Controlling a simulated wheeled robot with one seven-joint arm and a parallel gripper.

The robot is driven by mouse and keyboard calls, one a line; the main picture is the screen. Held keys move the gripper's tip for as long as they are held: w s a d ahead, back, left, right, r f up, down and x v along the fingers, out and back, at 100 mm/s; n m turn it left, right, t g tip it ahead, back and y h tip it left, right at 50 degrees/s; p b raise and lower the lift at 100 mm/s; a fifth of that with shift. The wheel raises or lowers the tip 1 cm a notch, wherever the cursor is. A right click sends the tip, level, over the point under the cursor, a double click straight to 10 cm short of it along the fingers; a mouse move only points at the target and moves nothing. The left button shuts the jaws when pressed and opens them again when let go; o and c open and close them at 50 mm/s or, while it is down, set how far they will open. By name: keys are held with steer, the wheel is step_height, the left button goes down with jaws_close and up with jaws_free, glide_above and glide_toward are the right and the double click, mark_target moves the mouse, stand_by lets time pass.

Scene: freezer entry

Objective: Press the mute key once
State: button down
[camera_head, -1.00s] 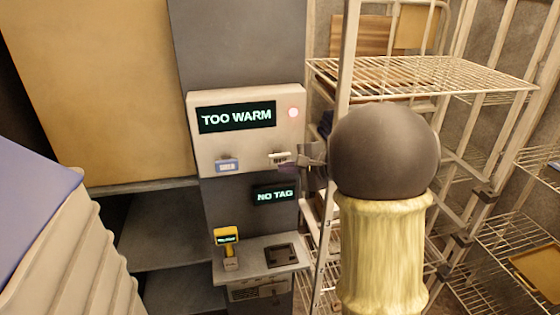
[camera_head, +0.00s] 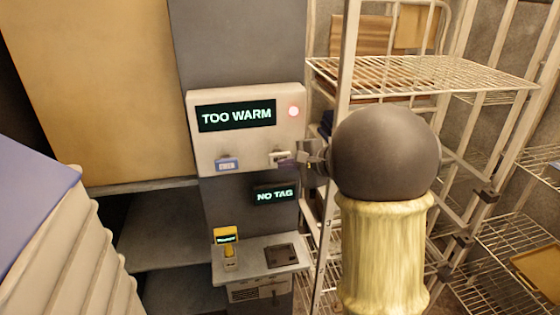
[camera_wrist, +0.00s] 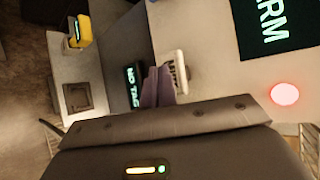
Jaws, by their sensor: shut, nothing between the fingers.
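My gripper (camera_head: 291,164) is shut and empty, just right of and slightly below the key in the head view. In the wrist view its fingertips (camera_wrist: 159,84) are close beside the key and overlap its edge. I cannot tell whether they touch it.
A second, blue key (camera_head: 227,165) is left on the panel. A "NO TAG" display (camera_head: 275,195) is below. A yellow device (camera_head: 226,235) stands on a small ledge (camera_head: 250,268). Wire shelving (camera_head: 420,75) is close on the right.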

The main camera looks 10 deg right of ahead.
steer(key=shift+w, duration=0.55)
stand_by(0.8)
steer(key=shift+s+b, duration=0.15)
steer(key=shift+b, duration=0.2)
steer(key=shift+s+b, duration=0.55)
steer(key=shift+s, duration=0.25)
steer(key=s+b, duration=0.2)
steer(key=s, duration=0.3)
steer(key=shift+w, duration=0.1)
stand_by(0.4)
